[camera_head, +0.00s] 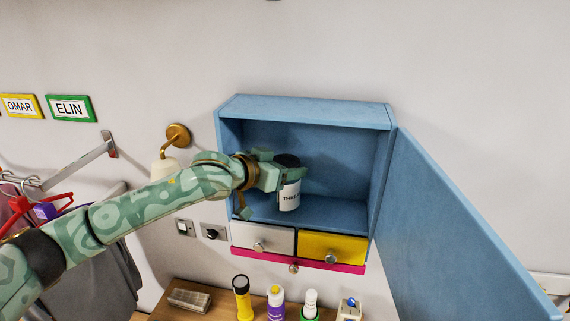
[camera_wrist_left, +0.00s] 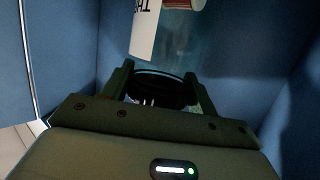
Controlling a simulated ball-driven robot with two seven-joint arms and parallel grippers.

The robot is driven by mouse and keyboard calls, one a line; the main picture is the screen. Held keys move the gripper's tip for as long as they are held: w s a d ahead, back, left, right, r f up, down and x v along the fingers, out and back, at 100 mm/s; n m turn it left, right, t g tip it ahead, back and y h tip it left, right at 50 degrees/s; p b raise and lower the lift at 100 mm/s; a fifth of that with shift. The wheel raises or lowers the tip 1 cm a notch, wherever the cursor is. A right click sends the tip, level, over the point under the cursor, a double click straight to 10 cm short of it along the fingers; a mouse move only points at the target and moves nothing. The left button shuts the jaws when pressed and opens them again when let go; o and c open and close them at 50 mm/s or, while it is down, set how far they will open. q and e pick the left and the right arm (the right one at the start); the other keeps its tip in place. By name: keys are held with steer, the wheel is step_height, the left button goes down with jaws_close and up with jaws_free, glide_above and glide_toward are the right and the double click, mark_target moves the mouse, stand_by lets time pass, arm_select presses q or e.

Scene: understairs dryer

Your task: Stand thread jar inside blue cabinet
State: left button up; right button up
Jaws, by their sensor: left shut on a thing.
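The blue cabinet (camera_head: 308,104) hangs on the wall with its door (camera_head: 455,225) swung open to the right. The thread jar (camera_head: 290,196) has a dark lid and a white label, partly readable. It is inside the cabinet opening, close to the cabinet floor; I cannot tell whether it touches the floor. My left gripper (camera_head: 285,172) reaches in from the left and is shut on the jar near its lid. In the left wrist view the jar (camera_wrist_left: 145,35) shows beyond the fingers (camera_wrist_left: 160,85), with its lid between them. My right gripper is not in view.
Below the cabinet interior are a white drawer (camera_head: 262,238), a yellow drawer (camera_head: 333,247) and a pink strip (camera_head: 325,265). Several bottles, including a yellow one (camera_head: 243,300), stand on the wooden surface (camera_head: 180,310) below. A wall lamp (camera_head: 177,136) is left of the cabinet. The cabinet's right side is empty.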

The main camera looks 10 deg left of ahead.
arm_select(q)
steer(key=shift+f, duration=0.15)
steer(key=o, duration=1.6)
steer(key=shift+f, duration=0.1)
steer(key=shift+c, duration=0.2)
steer(key=b+v, duration=0.2)
steer(key=v, duration=1)
